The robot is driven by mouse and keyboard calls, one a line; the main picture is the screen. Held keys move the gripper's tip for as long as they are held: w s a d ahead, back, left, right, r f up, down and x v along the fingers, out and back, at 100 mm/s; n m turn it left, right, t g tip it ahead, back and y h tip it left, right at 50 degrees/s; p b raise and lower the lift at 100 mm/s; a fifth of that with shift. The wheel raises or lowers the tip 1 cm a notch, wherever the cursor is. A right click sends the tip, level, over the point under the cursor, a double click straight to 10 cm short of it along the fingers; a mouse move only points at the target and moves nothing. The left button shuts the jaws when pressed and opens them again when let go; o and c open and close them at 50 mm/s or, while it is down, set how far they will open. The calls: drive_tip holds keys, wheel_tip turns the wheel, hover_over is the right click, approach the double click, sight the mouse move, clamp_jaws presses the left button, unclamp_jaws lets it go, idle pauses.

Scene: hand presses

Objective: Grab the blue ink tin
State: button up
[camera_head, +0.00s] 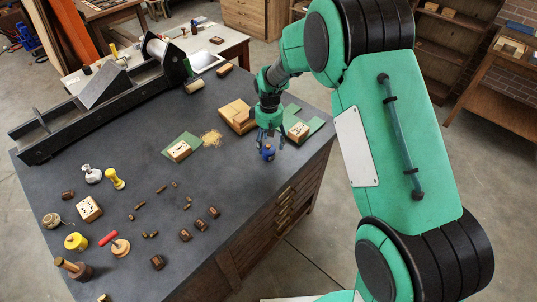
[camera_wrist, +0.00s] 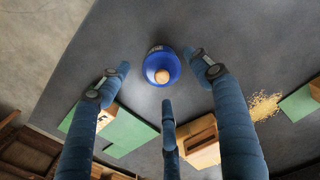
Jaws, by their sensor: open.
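The blue ink tin (camera_head: 268,153) stands on the dark table near its right edge, just below my gripper (camera_head: 269,140) in the head view. In the wrist view the tin (camera_wrist: 149,68) is round and blue, with a tan knob in its middle and a dark label on its far side. My gripper's three blue fingers (camera_wrist: 160,80) are spread around the tin with gaps on all sides. The gripper is open and holds nothing. From the wrist view I cannot tell how far the fingertips are above the table.
A wooden block (camera_head: 238,115) stands close behind my gripper. Green mats with light blocks lie to the left (camera_head: 180,151) and right (camera_head: 299,131). A pile of tan grains (camera_head: 211,138) lies beside the left mat. Small dark blocks (camera_head: 185,235) are scattered at the front left.

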sight(268, 149)
drive_tip(key=shift+a+f+b, duration=0.15)
drive_tip(key=shift+f+b, duration=0.15)
drive_tip(key=shift+f, duration=2.3)
drive_tip(key=shift+w, duration=0.1)
clamp_jaws()
